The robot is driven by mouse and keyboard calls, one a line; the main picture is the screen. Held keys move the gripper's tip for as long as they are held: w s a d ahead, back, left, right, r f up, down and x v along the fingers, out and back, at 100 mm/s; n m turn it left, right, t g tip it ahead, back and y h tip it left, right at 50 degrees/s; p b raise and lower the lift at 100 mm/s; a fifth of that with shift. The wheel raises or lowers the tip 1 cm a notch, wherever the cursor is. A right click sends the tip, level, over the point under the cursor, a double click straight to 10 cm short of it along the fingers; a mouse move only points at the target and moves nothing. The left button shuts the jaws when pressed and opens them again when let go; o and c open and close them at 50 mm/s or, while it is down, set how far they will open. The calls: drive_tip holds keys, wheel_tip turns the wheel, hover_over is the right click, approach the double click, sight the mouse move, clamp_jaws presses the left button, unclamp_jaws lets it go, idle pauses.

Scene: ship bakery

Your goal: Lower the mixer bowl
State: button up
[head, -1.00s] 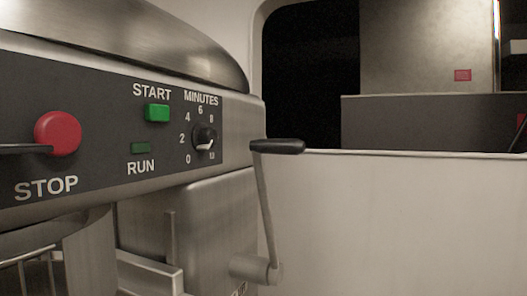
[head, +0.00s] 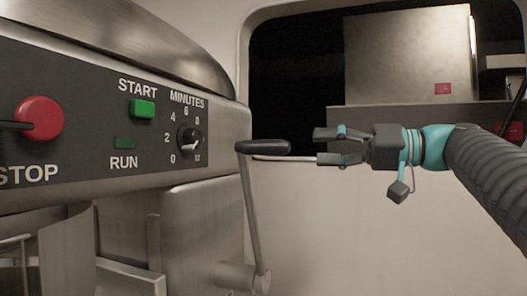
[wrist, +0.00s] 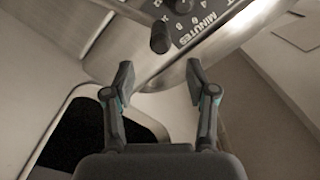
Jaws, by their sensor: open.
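The mixer's crank lever (head: 253,210) stands upright on the right side of the machine, rising from a round metal hub (head: 240,277). Its black grip (head: 263,147) points to the right at the top. My gripper (head: 319,146) is open and empty just right of the grip, at about the same height, with a gap between them. In the wrist view, my two fingers (wrist: 159,82) are spread, and the dark grip (wrist: 160,38) shows end-on beyond their tips, between them. The mixer bowl cannot be clearly made out; only metal parts show at the lower left.
The control panel (head: 75,125) has a red STOP button (head: 40,118), a green START button (head: 142,108) and a minutes dial (head: 189,140), close left of the lever. A pale wall (head: 350,230) with a dark opening (head: 290,75) lies behind.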

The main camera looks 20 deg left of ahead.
sight(246, 149)
drive_tip(key=a, duration=0.8)
drive_tip(key=a+p, duration=0.1)
drive_tip(key=a, duration=0.4)
drive_tip(key=shift+w+a, duration=0.1)
drive_tip(key=shift+w, duration=0.25)
clamp_jaws()
